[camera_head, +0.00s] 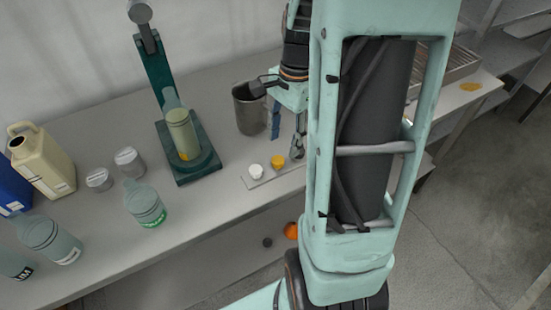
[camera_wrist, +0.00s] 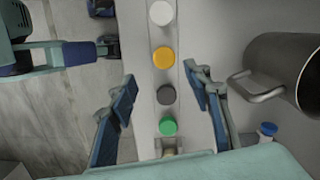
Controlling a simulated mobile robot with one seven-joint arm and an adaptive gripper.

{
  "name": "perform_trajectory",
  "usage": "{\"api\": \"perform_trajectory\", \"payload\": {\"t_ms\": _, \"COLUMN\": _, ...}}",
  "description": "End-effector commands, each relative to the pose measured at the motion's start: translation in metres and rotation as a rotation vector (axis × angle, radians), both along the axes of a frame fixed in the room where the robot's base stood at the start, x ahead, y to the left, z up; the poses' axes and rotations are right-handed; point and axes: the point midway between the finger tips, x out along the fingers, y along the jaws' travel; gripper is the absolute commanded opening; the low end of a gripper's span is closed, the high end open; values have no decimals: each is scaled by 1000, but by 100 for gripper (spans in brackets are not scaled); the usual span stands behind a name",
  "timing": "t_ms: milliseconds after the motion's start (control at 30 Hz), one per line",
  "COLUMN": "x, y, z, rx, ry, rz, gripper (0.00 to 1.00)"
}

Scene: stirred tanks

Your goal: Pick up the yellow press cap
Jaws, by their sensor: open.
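The yellow press cap (camera_wrist: 164,58) sits on a narrow light strip, between a white cap (camera_wrist: 161,13) and a dark grey cap (camera_wrist: 166,95). It also shows in the head view (camera_head: 278,162), near the front edge of the bench. My gripper (camera_wrist: 160,76) is open and empty, with its blue-padded fingers on either side of the strip. In the wrist view, the yellow cap lies just beyond the fingertips, roughly centred between them. In the head view, my gripper (camera_head: 287,142) hangs above and slightly right of the yellow cap. My arm hides the strip's right part there.
A green cap (camera_wrist: 168,126) sits on the strip below the grey one. A metal mug (camera_wrist: 290,72) stands close to the right finger, its handle toward the strip. A dark green press (camera_head: 188,165) and several bottles stand left on the bench. Bare bench lies between press and strip.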

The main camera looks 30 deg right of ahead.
Motion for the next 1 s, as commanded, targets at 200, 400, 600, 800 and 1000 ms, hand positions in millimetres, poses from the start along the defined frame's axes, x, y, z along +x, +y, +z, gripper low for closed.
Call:
{"api": "perform_trajectory", "payload": {"t_ms": 200, "x": 1, "y": 4, "z": -17, "rx": 1, "ry": 2, "rz": 1, "gripper": 45}}
{"api": "perform_trajectory", "payload": {"t_ms": 400, "x": 5, "y": 12, "z": -47, "rx": 0, "ry": 3, "rz": 0, "gripper": 45}}
{"api": "perform_trajectory", "payload": {"t_ms": 600, "x": 5, "y": 14, "z": -61, "rx": 0, "ry": 0, "rz": 0, "gripper": 45}}
{"api": "perform_trajectory", "payload": {"t_ms": 800, "x": 5, "y": 13, "z": -61, "rx": -1, "ry": 0, "rz": 0, "gripper": 44}}
{"api": "perform_trajectory", "payload": {"t_ms": 1000, "x": 5, "y": 13, "z": -60, "rx": -1, "ry": 0, "rz": 0, "gripper": 22}}
